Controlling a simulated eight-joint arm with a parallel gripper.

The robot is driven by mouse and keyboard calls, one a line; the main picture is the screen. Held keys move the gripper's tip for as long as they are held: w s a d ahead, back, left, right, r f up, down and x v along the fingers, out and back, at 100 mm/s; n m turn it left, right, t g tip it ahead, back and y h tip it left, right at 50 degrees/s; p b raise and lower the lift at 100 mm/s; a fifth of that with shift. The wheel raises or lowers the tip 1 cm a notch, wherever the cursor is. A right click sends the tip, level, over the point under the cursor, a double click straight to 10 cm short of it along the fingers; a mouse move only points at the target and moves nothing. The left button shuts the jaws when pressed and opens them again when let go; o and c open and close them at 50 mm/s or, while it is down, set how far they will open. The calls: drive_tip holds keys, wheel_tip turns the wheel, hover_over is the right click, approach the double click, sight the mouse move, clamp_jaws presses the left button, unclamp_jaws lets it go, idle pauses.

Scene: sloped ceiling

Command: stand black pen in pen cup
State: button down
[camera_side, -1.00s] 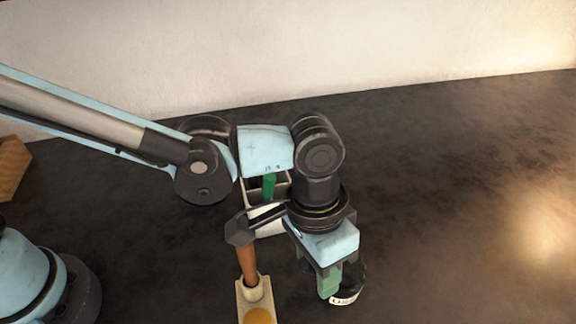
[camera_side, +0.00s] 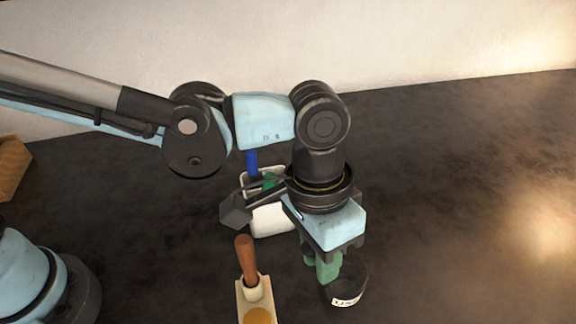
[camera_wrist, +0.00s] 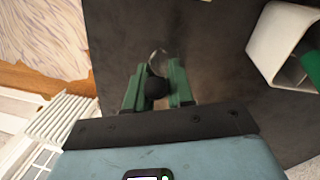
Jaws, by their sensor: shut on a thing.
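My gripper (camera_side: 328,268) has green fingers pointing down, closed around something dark. In the wrist view, a black rounded shape between the fingers (camera_wrist: 157,88) appears to be the black pen (camera_wrist: 156,86) seen nearly end-on; its length is hidden. The white square-sided container holding pens, which looks like the pen cup (camera_side: 272,222), stands left of and behind the fingers. A green pen and a blue pen (camera_side: 251,161) stick up from it. It also shows at right in the wrist view (camera_wrist: 274,42), with the green one inside. My arm partly covers it in the side view.
A black round object with a white label (camera_side: 350,290) is right beside and below my fingertips. A brown-handled item (camera_side: 246,260) stands in a cream block (camera_side: 242,300) in front of the cup. A wooden box (camera_side: 12,168) is far left. The dark tabletop (camera_side: 460,190) is clear at right.

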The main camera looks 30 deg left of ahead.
drive_tip(key=shift+r, duration=3.35)
drive_tip(key=shift+r, duration=0.2)
wheel_tip(320, 180, up, 11)
drive_tip(key=y, duration=0.1)
drive_tip(key=w+a+n+t+h, duration=0.1)
drive_tip(key=w+a+n+h, duration=0.35)
drive_tip(key=n, duration=1.05)
drive_tip(key=w+a+n+t+h, duration=0.1)
drive_tip(key=w+a+n, duration=0.6)
drive_tip(key=n, duration=0.7)
drive_tip(key=shift+g, duration=0.3)
wheel_tip(320, 180, down, 5)
drive_tip(key=shift+w+f, duration=0.15)
drive_tip(key=shift+f, duration=0.1)
